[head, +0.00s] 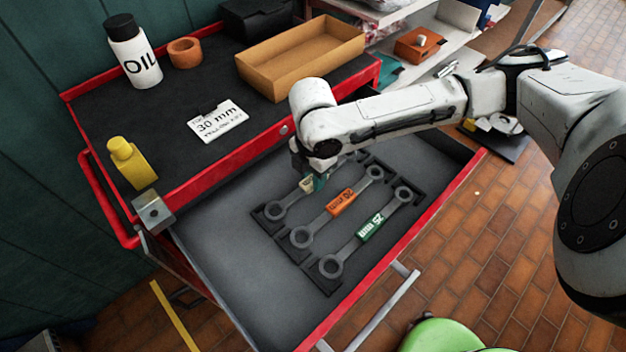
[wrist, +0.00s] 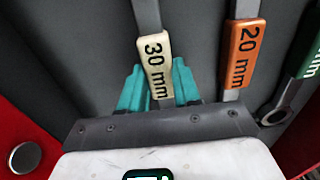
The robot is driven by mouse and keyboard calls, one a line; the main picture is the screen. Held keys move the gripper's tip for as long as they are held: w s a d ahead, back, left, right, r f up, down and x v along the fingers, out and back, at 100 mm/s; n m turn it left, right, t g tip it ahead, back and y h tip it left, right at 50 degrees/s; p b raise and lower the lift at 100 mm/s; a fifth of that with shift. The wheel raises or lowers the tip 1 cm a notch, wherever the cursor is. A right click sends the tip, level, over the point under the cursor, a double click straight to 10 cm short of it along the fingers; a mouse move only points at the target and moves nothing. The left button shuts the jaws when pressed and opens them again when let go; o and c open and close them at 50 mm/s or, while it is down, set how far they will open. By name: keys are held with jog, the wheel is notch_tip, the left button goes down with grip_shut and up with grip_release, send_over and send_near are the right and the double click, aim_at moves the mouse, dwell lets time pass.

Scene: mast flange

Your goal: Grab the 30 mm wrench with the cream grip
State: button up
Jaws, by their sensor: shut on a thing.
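The 30 mm wrench with the cream grip (wrist: 155,62) lies between the teal fingers of my gripper (wrist: 160,86) in the wrist view. The fingers are shut on the cream grip. In the head view my gripper (head: 317,182) reaches down into the open drawer. The cream grip (head: 306,185) shows just left of the fingers, and the wrench's ring end (head: 274,211) shows at the black holder's (head: 328,276) left end. The wrench's far end is hidden behind my arm and gripper. I cannot tell whether it is lifted off the holder.
The orange 20 mm wrench (head: 340,202) lies close to the right of it, and the green 25 mm wrench (head: 370,227) beyond. The red-edged cart top holds an oil bottle (head: 132,52), a 30 mm card (head: 217,122), a yellow bottle (head: 132,163) and a cardboard tray (head: 300,57). The drawer's left floor is clear.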

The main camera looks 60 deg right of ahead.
grip_shut()
jog(key=shift+r, duration=0.15)
jog(key=shift+r, duration=0.5)
jog(key=shift+s+r, duration=0.2)
jog(key=shift+r, duration=1.05)
jog(key=s+a+r+p, duration=0.3)
jog(key=s+r+p, duration=0.6)
jog(key=s, duration=0.4)
jog(key=shift+a+p, duration=0.35)
jog(key=shift+p, duration=0.5)
jog(key=shift+r, duration=0.1)
